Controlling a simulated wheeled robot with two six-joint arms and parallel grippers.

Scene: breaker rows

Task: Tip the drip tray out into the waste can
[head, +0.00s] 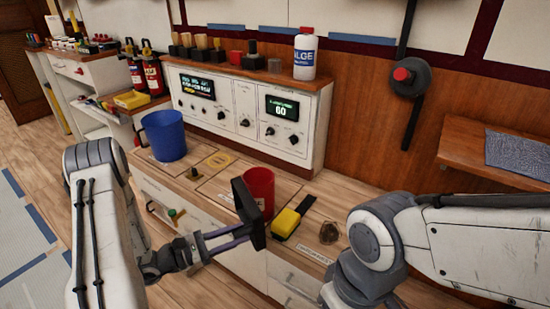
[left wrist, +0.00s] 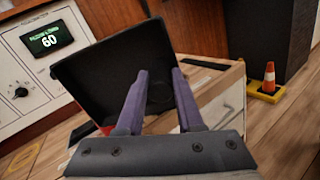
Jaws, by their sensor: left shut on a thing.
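A dark, flat, square drip tray (head: 247,213) is held tilted steeply, nearly on edge, in my left gripper (head: 228,242). The left wrist view shows the dark tray (left wrist: 100,72) in front of the two purple fingers of the left gripper (left wrist: 160,90), which are shut on it. The red can (head: 261,183) stands on the counter just behind the tray, which hides part of it. A blue can (head: 164,135) with a handle stands farther left. I cannot tell from the labels which is the waste can. My right gripper is out of view.
A yellow block (head: 286,222) and a small brown lump (head: 329,232) are on the counter right of the red can. A white control panel (head: 245,110) stands behind. An orange cone (left wrist: 269,77) is on the floor at the right of the left wrist view.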

